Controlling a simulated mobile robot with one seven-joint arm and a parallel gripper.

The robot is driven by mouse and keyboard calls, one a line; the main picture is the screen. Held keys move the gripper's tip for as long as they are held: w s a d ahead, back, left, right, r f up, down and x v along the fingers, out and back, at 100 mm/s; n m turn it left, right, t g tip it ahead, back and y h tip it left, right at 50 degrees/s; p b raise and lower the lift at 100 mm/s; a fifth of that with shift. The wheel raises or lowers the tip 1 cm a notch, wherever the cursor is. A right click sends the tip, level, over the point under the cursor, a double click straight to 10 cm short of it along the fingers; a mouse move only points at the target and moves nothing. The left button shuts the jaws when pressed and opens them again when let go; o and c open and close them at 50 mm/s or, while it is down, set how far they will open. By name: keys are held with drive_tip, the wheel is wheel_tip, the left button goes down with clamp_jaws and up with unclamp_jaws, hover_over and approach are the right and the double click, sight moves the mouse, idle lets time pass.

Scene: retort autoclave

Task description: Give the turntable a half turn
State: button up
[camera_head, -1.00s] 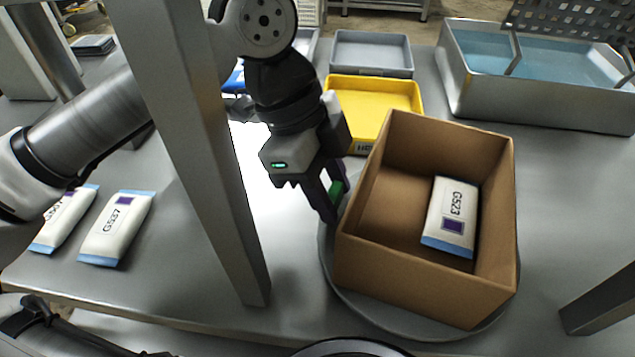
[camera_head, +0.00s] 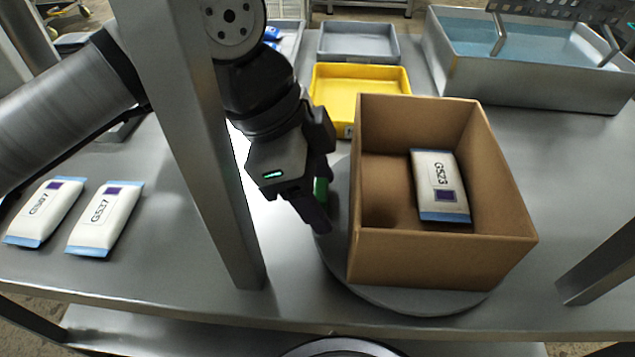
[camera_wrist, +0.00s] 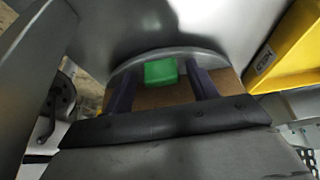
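The turntable (camera_head: 400,299) is a grey round disc on the steel table, and its rim also shows in the wrist view (camera_wrist: 165,54). An open cardboard box (camera_head: 430,255) stands on it and covers most of it. A white pouch marked G523 (camera_head: 438,180) lies inside the box. A green block (camera_wrist: 160,72) sits at the turntable's rim, partly hidden behind a finger in the head view (camera_head: 321,190). My gripper (camera_wrist: 162,88) is at the left rim beside the box, its two dark purple fingers apart on either side of the green block. Narrow gaps show between block and fingers.
A steel post (camera_head: 215,170) stands close left of my gripper. Two white pouches (camera_head: 105,218) (camera_head: 43,211) lie at the left. A yellow tray (camera_head: 355,82), a grey tray (camera_head: 358,42) and a steel basin (camera_head: 540,75) stand behind. Another post (camera_head: 600,275) is at right.

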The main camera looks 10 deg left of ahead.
drive_tip(key=p+v, duration=0.9)
drive_tip(key=v, duration=0.4)
drive_tip(key=shift+a+r+p, duration=0.2)
drive_tip(key=shift+r+p, duration=0.15)
drive_tip(key=shift+r, duration=0.05)
